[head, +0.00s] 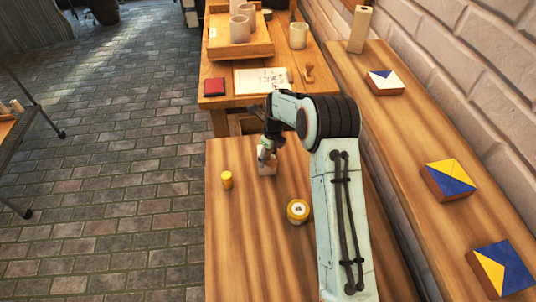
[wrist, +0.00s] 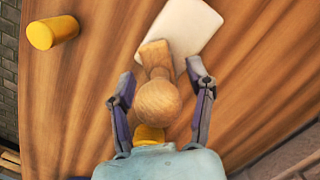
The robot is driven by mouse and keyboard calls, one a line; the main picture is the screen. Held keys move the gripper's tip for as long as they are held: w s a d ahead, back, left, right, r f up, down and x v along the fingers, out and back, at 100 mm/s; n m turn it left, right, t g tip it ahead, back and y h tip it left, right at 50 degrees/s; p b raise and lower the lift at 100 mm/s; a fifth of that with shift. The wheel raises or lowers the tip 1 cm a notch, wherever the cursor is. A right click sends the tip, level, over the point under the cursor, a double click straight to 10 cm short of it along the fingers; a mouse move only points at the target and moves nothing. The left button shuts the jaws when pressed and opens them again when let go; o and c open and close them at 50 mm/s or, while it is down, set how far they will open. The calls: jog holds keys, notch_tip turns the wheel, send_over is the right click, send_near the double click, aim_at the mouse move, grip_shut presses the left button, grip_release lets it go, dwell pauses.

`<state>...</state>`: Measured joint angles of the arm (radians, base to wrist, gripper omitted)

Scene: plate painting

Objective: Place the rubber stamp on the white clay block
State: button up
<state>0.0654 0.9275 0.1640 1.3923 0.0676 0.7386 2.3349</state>
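The rubber stamp (wrist: 157,102) is wooden, with a round knob and a flared base, and shows in the wrist view between my gripper's fingers. The white clay block (wrist: 190,27) lies flat on the near table, and the stamp's base overlaps its lower left edge in that view. Whether the base rests on the block, I cannot tell. My gripper (wrist: 161,98) is open around the knob, with a gap on each side. In the head view my gripper (head: 265,150) is over the block (head: 267,169) and hides most of the stamp.
A yellow cylinder (head: 227,180) stands left of the block, and a yellow-rimmed jar (head: 298,211) is in front of it. Behind are a wooden tray (head: 222,46), a red pad (head: 214,87) and a wooden stamp-like piece (head: 308,74). Painted tiles (head: 448,178) line the right bench.

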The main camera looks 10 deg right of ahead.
aim_at(272, 151)
jog(key=r, duration=0.8)
jog(key=s+d+r, duration=0.1)
jog(key=r, duration=0.3)
jog(key=shift+r, duration=0.15)
jog(key=s+r+n, duration=0.4)
jog(key=s+n, duration=0.3)
jog(key=s, duration=0.1)
jog(key=s+r+n, duration=0.4)
jog(key=s+n, duration=0.3)
jog(key=s, duration=0.1)
jog(key=s+f+n+g, duration=0.1)
jog(key=s+n, duration=1.3)
jog(key=s, duration=0.5)
jog(key=shift+d+f, duration=0.2)
jog(key=shift+f, duration=0.2)
